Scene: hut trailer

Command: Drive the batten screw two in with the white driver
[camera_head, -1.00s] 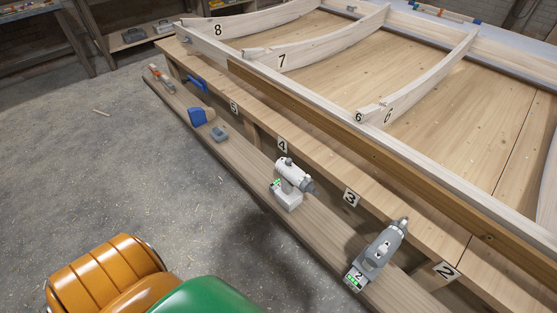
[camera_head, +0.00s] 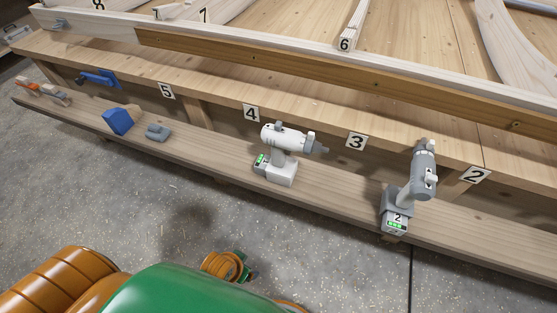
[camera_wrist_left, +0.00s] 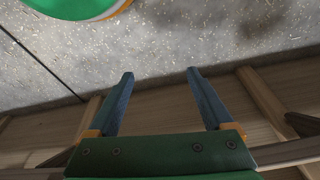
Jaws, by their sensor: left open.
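The white driver (camera_head: 278,150) stands upright on the lower shelf plank between labels 4 and 3 in the head view, its nose pointing right. The brown batten (camera_head: 310,72) runs along the pale frame rail. Small dark screw heads show on it, one near the middle (camera_head: 376,85) and one at the right (camera_head: 516,124); I cannot tell which is screw two. My left gripper (camera_wrist_left: 159,78) is open and empty in the left wrist view, its fingers apart over the floor and wood edge. It does not show in the head view. My right gripper is not in view.
A grey driver marked 2 (camera_head: 415,180) stands right of the white one. A blue block (camera_head: 118,121), a small grey item (camera_head: 157,132) and a blue clamp-like tool (camera_head: 98,78) lie to the left. Pale curved ribs rise above the bench.

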